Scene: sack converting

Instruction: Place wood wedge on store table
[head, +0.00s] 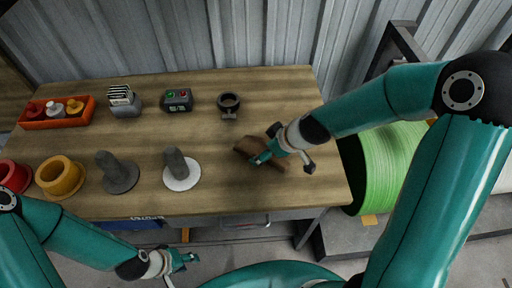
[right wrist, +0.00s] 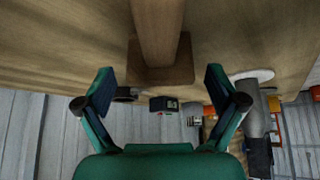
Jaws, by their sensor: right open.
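The brown wood wedge (head: 274,163) lies on the wooden table (head: 215,140), right of its middle. In the right wrist view, the wood wedge (right wrist: 160,72) shows a square end and a rounded bar, lined up between my fingers. My right gripper (head: 262,157) is at the wedge in the head view, partly covering it. In the right wrist view, my right gripper (right wrist: 160,80) is open, with a finger on each side and none seen pressing on the wood. My left gripper (head: 185,260) hangs in front of the table's near edge, over the floor; its fingers are too small to judge.
A green roll (head: 388,165) stands beyond the right edge.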

